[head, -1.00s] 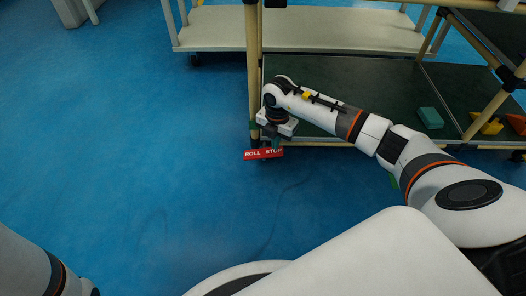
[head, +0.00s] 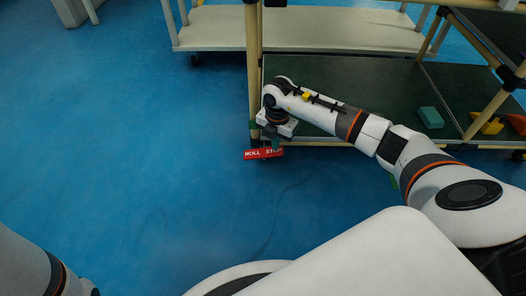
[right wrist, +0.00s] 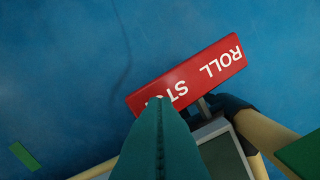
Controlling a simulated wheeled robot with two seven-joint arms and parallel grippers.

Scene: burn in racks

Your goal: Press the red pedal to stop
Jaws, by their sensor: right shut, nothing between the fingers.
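The red pedal (head: 258,154), lettered ROLL STOP in white, sticks out at the foot of the rack's near left post, low over the blue floor. It also shows in the right wrist view (right wrist: 200,70). My right gripper (head: 275,143) points down at the pedal from above. Its teal fingers (right wrist: 160,105) are shut and empty, and they cover the last letters of the word STOP. Whether the fingertips touch the pedal I cannot tell. My left arm shows only at the bottom left of the head view, and its gripper is out of view.
The rack's tan post (head: 254,75) rises right behind the pedal. The rack's dark green lower shelf (head: 340,85) holds a teal block (head: 431,117), yellow (head: 487,123) and orange pieces. A pale cart (head: 215,30) stands behind. The blue floor (head: 130,130) to the left is clear.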

